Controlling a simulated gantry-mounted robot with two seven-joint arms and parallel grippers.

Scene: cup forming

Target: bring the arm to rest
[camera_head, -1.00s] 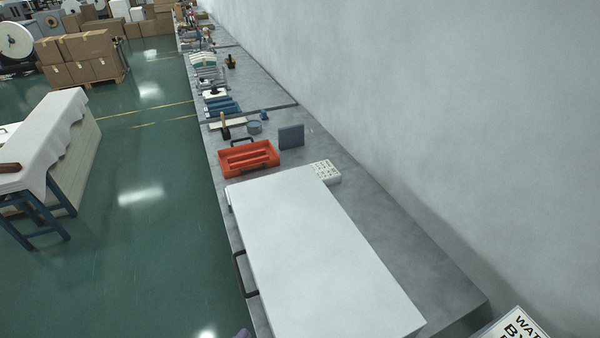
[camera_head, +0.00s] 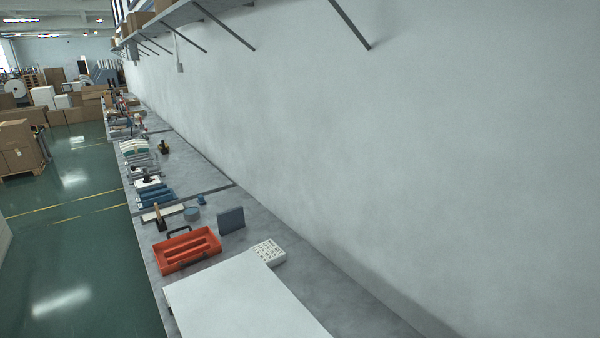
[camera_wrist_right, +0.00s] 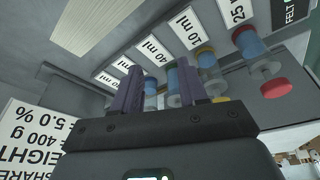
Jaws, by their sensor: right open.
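My right gripper (camera_wrist_right: 160,72) shows in the right wrist view, with its dark body at the bottom and two purple fingers pointing up the picture. The fingers are apart, and I see nothing held between them. Neither gripper shows in the head view. My left gripper is in no view.
In the head view, a long grey bench runs along the wall, with a white slab (camera_head: 240,300), an orange tray (camera_head: 187,262), a grey block (camera_head: 231,220) and a white perforated block (camera_head: 269,252). A shelf (camera_head: 190,14) is above. A printed sign (camera_wrist_right: 40,135) shows in the wrist view.

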